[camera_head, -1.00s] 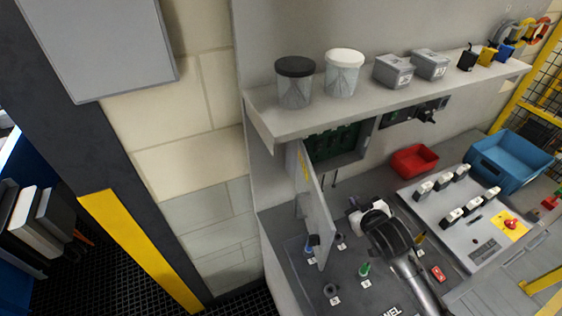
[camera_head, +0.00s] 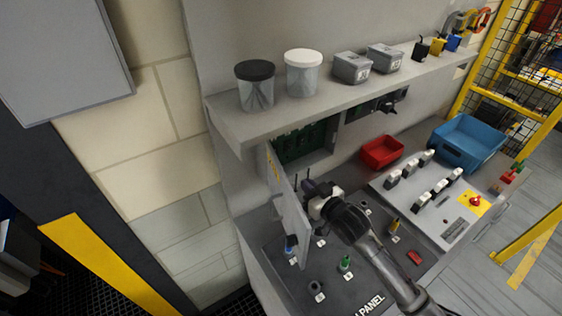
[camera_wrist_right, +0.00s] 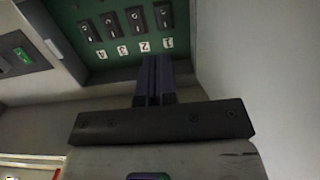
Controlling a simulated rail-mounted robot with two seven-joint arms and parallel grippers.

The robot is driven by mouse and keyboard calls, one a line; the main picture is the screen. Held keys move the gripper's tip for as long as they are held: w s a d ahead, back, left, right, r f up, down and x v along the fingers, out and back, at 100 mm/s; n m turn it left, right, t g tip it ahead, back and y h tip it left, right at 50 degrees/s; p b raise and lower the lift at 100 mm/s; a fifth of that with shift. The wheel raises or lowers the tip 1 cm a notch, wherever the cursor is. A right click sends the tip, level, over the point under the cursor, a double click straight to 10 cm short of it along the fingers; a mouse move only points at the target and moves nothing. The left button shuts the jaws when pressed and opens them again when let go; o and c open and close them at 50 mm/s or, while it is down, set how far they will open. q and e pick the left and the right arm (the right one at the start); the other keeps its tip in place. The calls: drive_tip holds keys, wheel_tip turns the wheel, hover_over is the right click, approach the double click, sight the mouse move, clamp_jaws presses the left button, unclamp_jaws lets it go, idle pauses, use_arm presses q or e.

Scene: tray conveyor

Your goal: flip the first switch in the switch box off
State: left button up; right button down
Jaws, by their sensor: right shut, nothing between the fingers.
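The switch box (camera_head: 305,147) is a green-faced recess in the wall under the shelf, with its grey door (camera_head: 288,210) hanging open. In the right wrist view the green panel (camera_wrist_right: 92,12) carries a row of dark rocker switches with number labels. The first switch (camera_wrist_right: 163,15), above label 1, is the rightmost; I cannot tell its position for sure. My right gripper (camera_head: 317,188) is shut and empty, just in front of and below the box, beside the open door. In the wrist view its fingers (camera_wrist_right: 153,72) point up toward labels 1 and 2, apparently short of the switches. My left gripper is not in view.
The shelf (camera_head: 350,92) with jars and grey boxes overhangs the switch box. A red bin (camera_head: 382,152), a blue bin (camera_head: 467,143) and a sloped switch console (camera_head: 440,205) stand to the right. Small knobs stand on the panel below my right arm.

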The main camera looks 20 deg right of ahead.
drive_tip(key=shift+p+x, duration=0.3)
drive_tip(key=shift+x, duration=6.65)
drive_tip(key=shift+w+d, duration=0.1)
